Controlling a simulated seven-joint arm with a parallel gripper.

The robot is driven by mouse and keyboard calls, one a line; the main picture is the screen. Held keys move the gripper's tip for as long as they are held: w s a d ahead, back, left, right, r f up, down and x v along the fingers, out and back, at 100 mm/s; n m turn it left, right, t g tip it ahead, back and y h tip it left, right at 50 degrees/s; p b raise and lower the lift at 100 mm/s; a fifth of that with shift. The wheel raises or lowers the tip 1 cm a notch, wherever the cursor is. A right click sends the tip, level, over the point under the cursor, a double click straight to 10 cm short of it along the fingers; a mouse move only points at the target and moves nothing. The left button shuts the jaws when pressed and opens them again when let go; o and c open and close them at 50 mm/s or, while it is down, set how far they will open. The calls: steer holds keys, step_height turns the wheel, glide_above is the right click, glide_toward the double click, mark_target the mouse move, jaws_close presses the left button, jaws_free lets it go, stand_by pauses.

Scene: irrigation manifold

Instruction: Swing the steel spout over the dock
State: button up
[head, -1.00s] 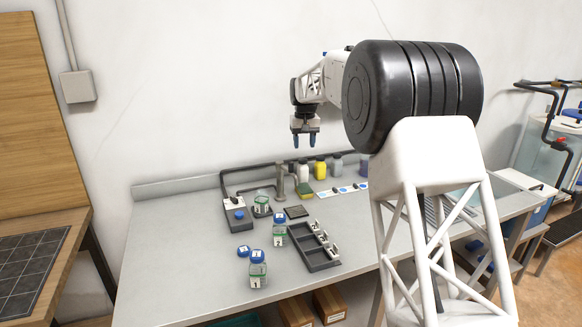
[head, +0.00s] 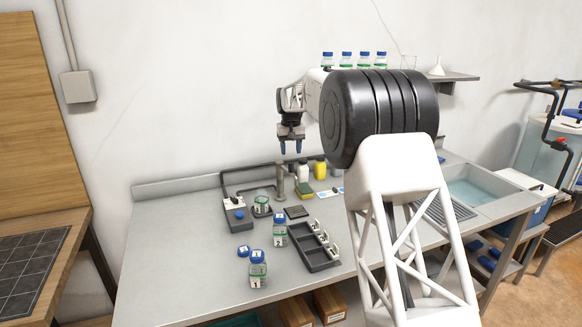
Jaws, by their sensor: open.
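The steel spout (head: 281,183) stands as a grey upright post at the back of the bench, with a thin part reaching left toward a jar. The spout's exact tip is too small to make out. The jar (head: 262,202) with a green label sits on a dark round stand, which may be the dock (head: 262,212).
A control box with a blue knob (head: 238,215) and black piping stand left of the jar. Two labelled jars (head: 258,270), a blue lid (head: 243,251) and a black compartment tray (head: 314,246) lie in front. The bench's left part is clear.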

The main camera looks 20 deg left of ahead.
mark_target(291, 172)
steer(key=shift+f, duration=3.55)
jaws_close()
